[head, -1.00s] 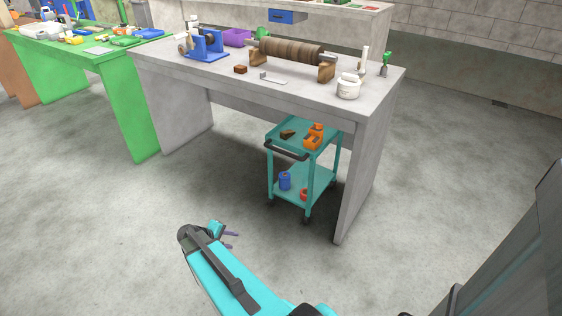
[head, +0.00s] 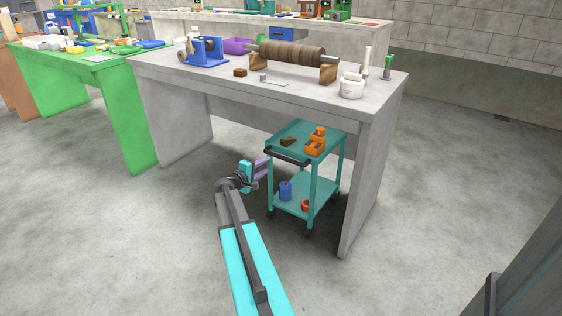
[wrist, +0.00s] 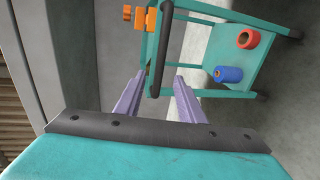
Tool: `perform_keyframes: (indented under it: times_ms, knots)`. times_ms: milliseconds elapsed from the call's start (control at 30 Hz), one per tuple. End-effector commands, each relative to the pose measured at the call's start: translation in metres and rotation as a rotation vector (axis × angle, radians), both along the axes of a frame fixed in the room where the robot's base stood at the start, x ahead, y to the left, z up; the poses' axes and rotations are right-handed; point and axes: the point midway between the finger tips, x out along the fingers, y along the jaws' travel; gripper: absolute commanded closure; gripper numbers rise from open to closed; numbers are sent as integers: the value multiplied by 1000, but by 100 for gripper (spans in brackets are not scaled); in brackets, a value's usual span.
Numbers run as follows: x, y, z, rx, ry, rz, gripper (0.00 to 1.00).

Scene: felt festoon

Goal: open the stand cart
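The stand cart (head: 312,178) is a teal two-shelf trolley on casters, standing partly under the grey workbench. Its dark handle bar (head: 287,157) is on the side toward my gripper. My gripper (head: 265,168) is just left of the handle, with its two purple fingers pointing at the cart. In the wrist view the fingers (wrist: 153,95) are spread apart, and the handle (wrist: 161,50) lies just ahead, in line with the gap between them. I see nothing held. Whether a finger touches the handle I cannot tell.
Orange items (head: 316,143) and a brown block sit on the cart's top shelf; a blue roll (head: 285,191) and a red roll (head: 305,205) are on the lower one. The grey workbench (head: 215,80) overhangs the cart, its right leg panel close by. Floor in front is clear.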

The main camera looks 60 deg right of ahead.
Motion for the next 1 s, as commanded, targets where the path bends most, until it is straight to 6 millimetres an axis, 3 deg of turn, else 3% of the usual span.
perform_keyframes:
  times_ms: [367,1000]
  knots:
    - [0,-7,-3,2,-1,-1,64]
    - [-1,-83,-19,2,-1,-4,64]
